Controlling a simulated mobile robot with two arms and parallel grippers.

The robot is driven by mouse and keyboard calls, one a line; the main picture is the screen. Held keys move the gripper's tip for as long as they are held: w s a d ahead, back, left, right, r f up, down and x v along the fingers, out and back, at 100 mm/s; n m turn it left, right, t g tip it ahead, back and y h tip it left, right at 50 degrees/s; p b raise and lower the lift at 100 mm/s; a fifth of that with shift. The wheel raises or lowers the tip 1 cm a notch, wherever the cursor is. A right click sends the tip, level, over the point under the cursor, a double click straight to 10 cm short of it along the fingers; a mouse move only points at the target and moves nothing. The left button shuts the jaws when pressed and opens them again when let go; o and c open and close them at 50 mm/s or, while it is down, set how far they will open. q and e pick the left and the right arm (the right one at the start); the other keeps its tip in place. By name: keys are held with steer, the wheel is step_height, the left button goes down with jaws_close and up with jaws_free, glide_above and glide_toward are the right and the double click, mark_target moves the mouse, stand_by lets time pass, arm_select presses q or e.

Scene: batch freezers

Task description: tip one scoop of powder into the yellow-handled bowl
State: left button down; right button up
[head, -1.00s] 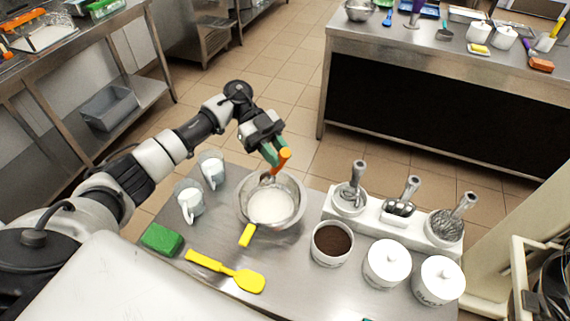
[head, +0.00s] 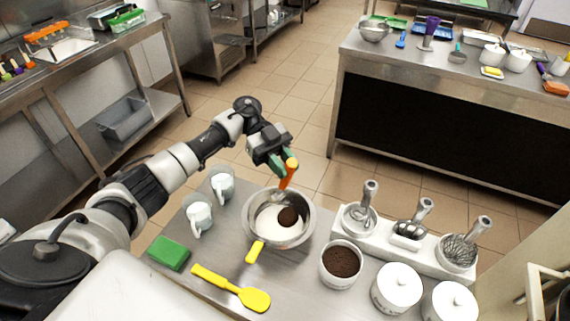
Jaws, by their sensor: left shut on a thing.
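The yellow-handled bowl (head: 307,232) is metal and stands on the near steel table. It holds white contents (head: 268,224), with a round brown patch of powder (head: 288,216) on them. My left gripper (head: 282,166) is shut on the orange handle of a scoop (head: 287,177) above the bowl's far rim. The handle is tilted, and the scoop's head is hard to make out against the bowl. A white tub of dark brown powder (head: 341,262) stands right of the bowl. My right gripper is not in view.
Two glass jugs (head: 198,216) (head: 221,184) stand left of the bowl. A green sponge (head: 169,253) and a yellow spatula (head: 233,289) lie in front. A white holder with metal tools (head: 408,243) and two lidded white jars (head: 396,289) stand to the right.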

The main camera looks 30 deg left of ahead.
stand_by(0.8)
arm_select(q)
steer(key=shift+d, duration=0.1)
steer(key=shift+s+d+f+y+p, duration=0.15)
steer(key=shift+s+d+y+p, duration=0.15)
steer(key=shift+d+y, duration=0.25)
steer(key=s+d+f+t+y, duration=0.4)
steer(key=d+f+y, duration=0.4)
steer(key=y, duration=0.3)
steer(key=shift+s+d+f+t, duration=0.3)
steer(key=shift+d+f+t, duration=0.1)
steer(key=shift+d+t, duration=0.4)
